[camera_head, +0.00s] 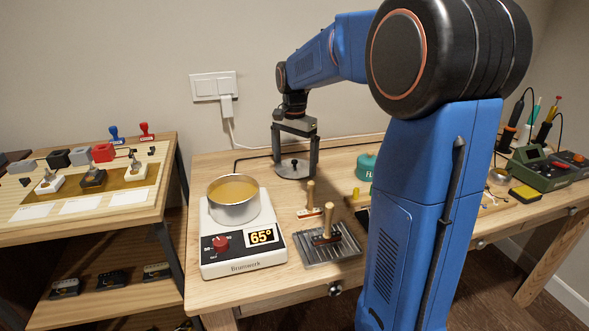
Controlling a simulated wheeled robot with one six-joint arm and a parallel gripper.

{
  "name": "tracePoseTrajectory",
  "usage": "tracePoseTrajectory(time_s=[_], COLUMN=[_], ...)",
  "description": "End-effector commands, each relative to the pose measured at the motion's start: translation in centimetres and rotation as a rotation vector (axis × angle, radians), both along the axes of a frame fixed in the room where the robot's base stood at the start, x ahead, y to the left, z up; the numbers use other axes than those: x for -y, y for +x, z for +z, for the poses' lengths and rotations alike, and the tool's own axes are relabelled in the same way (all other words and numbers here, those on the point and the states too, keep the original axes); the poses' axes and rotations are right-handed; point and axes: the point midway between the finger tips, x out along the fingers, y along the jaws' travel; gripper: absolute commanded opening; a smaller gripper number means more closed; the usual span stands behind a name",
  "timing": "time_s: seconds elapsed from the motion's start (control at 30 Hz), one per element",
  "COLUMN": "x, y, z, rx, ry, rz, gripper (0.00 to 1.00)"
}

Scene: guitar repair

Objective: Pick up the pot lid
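The pot lid (291,171) is a grey metal disc with a small dark knob. It appears to lie flat on the wooden workbench, behind and right of the pot. My gripper (295,170) points down over it, with one finger at its left side and one at its right. The fingers are wide apart and the knob is between them. I cannot tell whether they touch the rim. The metal pot (235,212) stands uncovered on a white heater (243,254) reading 65°, with yellowish liquid inside.
A grooved metal tray (345,247) with wooden-handled tools lies in front of the lid. A green round container (366,167) stands right of my gripper. A soldering station (548,166) is far right. A separate sloped stand (150,205) is at left. The wall is close behind.

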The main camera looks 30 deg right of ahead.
Motion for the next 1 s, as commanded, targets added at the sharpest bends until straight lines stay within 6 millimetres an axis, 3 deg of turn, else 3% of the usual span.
tracePoseTrajectory(time_s=[0.03,0.1,0.47,1.0], x=[0.0,0.0,0.0,0.0], y=[0.0,0.0,0.0,0.1], z=[0.0,0.0,0.5,8.9], rx=[0.000,0.000,0.001,0.002], ry=[0.000,0.000,0.000,0.000], rz=[0.000,0.000,0.000,0.000], gripper=[0.90,0.74,0.72,0.72])
